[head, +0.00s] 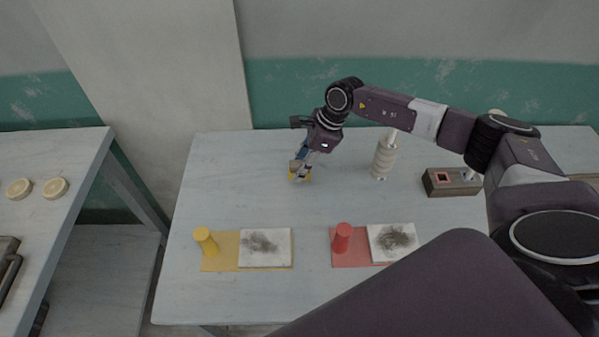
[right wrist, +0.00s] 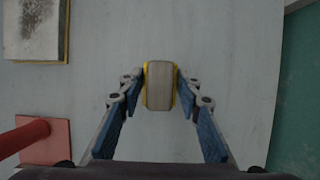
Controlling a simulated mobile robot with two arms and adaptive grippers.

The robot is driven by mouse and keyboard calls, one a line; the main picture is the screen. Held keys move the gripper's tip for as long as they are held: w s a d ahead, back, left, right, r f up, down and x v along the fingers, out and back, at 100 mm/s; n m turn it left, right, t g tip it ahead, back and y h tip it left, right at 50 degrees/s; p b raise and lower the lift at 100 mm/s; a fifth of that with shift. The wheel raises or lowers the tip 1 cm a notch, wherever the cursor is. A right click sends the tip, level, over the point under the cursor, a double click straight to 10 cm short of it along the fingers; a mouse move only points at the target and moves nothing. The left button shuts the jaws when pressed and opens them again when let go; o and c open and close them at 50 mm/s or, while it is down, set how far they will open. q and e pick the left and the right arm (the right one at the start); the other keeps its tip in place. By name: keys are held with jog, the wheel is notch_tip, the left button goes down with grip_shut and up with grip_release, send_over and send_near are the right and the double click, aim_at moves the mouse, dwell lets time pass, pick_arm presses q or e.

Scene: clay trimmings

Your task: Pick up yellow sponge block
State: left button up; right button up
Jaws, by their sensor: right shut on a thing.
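The yellow sponge block (head: 305,177) is at the middle back of the table, mostly hidden by my right gripper (head: 301,168) in the head view. In the right wrist view the block (right wrist: 159,86) shows a grey-beige top face with thin yellow edges. The blue-padded fingers of my right gripper (right wrist: 160,98) press on its left and right sides. I cannot tell whether the block touches the table or is slightly above it. My left gripper is not in view.
A yellow mat (head: 220,264) and a red mat (head: 348,262) lie in front, each with a matching cylinder and a smudged white tile. A ribbed pale post (head: 384,158) and a brown box (head: 452,182) stand to the right. The table's left middle is clear.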

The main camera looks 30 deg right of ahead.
aim_at(299, 163)
notch_tip(299, 163, up, 17)
jog(key=b, duration=0.3)
